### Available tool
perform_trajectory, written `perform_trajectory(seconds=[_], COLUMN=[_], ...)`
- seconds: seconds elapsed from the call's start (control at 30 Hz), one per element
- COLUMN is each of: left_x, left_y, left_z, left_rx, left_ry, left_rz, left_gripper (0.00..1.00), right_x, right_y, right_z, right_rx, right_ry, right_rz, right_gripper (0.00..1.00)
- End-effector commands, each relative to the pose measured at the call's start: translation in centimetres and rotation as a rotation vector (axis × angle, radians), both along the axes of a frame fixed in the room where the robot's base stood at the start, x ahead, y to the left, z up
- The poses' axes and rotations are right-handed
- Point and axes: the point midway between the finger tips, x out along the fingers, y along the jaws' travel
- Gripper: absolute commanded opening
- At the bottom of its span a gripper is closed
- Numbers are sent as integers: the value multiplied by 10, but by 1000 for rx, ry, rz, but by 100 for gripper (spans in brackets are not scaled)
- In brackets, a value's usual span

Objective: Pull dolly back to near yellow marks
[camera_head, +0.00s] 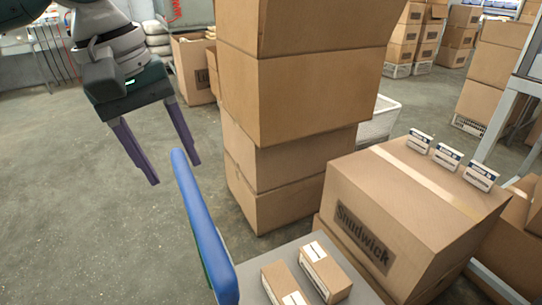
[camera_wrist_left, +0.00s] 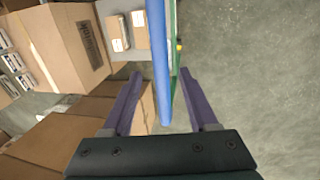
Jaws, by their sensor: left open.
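The handle also runs down the middle of the left wrist view (camera_wrist_left: 160,60). In the wrist view the blue bar lies between the spread purple fingers (camera_wrist_left: 160,74), with no clear contact. A small yellow spot (camera_wrist_left: 179,45) shows beside the handle; I cannot tell what it is. No yellow floor marks are clearly visible. My right gripper is out of view.
Two small boxes (camera_head: 325,271) and a large Shudwick carton (camera_head: 400,205) with small packs on top stand at the deck. A tall carton stack (camera_head: 305,100) rises behind. Open concrete floor (camera_head: 60,200) lies at left.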

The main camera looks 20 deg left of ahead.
Motion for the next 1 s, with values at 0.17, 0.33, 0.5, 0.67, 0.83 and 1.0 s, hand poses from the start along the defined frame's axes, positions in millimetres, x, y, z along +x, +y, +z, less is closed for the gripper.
perform_trajectory(seconds=[0.17,0.33,0.5,0.67,0.83,1.0], left_x=[4,9,11,12,12,12], left_y=[-5,-8,-10,-10,-11,-10], left_z=[-37,-65,-79,-81,-80,-80], left_rx=[1,2,2,3,3,3], left_ry=[3,1,-2,-1,-1,-1], left_rz=[-2,-3,-4,-5,-5,-5], left_gripper=[59,59,59,59,56,37], right_x=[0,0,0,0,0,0], right_y=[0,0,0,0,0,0], right_z=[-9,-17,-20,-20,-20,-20], right_rx=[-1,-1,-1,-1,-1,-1], right_ry=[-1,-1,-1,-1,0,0], right_rz=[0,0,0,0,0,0], right_gripper=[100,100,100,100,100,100])
